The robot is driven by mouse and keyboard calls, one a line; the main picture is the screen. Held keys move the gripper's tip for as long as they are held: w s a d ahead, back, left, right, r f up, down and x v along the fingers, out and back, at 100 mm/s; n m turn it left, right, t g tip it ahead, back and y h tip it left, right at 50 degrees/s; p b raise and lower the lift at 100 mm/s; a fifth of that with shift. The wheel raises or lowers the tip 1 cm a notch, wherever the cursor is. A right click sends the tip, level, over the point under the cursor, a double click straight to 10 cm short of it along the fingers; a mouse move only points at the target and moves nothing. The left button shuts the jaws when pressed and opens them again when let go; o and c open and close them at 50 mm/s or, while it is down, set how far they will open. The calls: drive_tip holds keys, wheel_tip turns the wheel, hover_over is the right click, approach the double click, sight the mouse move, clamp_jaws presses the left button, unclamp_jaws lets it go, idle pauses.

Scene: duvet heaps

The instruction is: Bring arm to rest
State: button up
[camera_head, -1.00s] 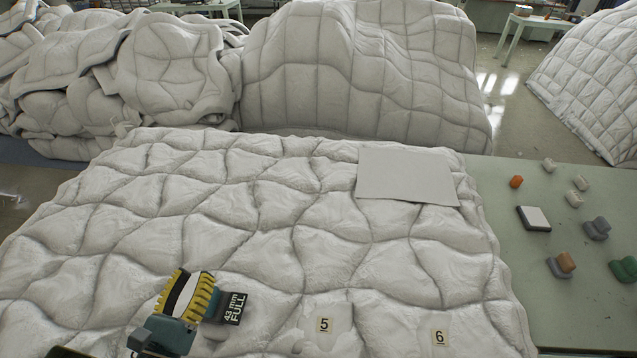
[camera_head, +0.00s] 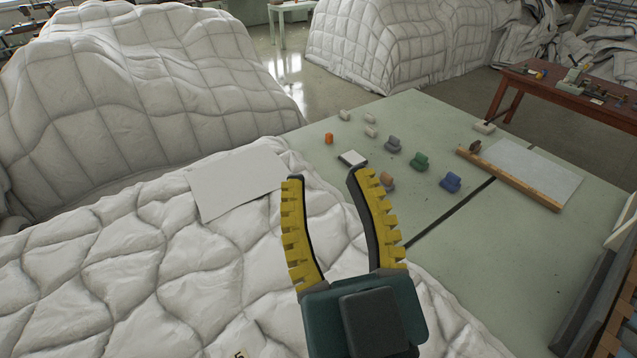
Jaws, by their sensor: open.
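My gripper (camera_head: 322,180) is in the lower middle of the head view. Its two curved fingers with yellow toothed pads are spread apart, with nothing between them. It shows over the right part of the white quilted duvet (camera_head: 130,270), near where the duvet meets the green table. How high it stands above the duvet I cannot tell. The gripper's body hides part of the duvet's edge.
A pale sheet (camera_head: 235,182) lies on the duvet's far edge. The green table (camera_head: 500,260) bears small coloured blocks, such as an orange one (camera_head: 328,138) and a blue one (camera_head: 450,182), and a white board (camera_head: 530,170). Duvet heaps (camera_head: 140,95) stand behind.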

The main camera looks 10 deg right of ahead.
wheel_tip(320, 180, up, 26)
drive_tip(key=p, duration=2.6)
drive_tip(key=shift+r+p, duration=0.25)
drive_tip(key=shift+p, duration=0.05)
